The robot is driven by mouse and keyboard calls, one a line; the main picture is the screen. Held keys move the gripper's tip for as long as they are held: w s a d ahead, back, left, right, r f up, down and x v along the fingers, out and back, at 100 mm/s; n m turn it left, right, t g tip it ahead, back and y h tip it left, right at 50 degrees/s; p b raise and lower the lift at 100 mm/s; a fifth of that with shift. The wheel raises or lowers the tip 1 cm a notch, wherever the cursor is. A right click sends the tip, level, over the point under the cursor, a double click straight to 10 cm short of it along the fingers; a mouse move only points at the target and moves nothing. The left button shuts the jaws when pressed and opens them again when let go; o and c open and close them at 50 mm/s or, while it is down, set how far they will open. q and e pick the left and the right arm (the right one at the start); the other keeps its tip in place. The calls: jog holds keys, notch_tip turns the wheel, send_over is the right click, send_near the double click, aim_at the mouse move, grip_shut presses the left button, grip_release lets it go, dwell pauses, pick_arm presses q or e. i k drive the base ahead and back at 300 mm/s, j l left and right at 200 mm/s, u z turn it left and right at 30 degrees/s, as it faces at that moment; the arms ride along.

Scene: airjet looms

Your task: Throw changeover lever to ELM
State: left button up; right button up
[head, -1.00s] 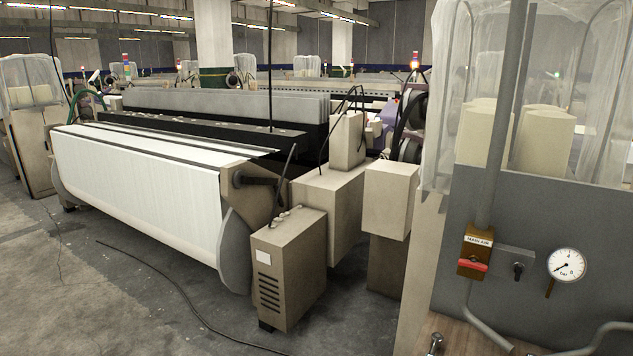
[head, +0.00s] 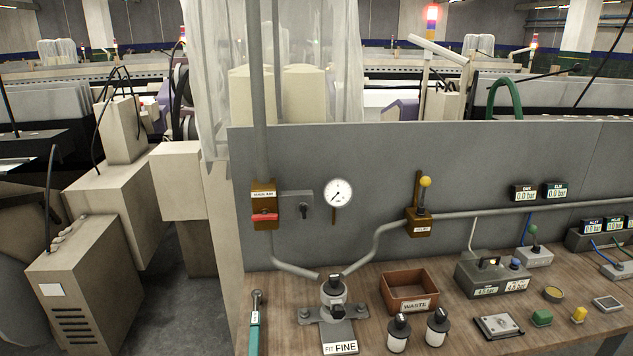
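Neither gripper shows in the head view. I cannot single out the changeover lever for certain. A yellow-knobbed upright lever (head: 425,182) stands at a brown block on the grey panel; the block's small label is unclear. On the bench, a grey box (head: 466,274) carries a dark handle, a blue knob and two plates that seem to read 4.0 and 4.5. Behind it to the right, a small grey block (head: 537,258) has a green-knobbed stalk (head: 534,230). Two displays hang above; the right one, the ELM display (head: 554,191), seems to read 0.0 bar.
The MAIN AIR switch (head: 265,216) and dial gauge (head: 338,193) are on the panel. Looms stand behind.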

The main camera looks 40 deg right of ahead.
aim_at(532, 228)
jog(key=z, duration=2.45)
jog(key=i+l, duration=0.9)
jog(key=u, duration=1.25)
jog(key=i+l, duration=0.05)
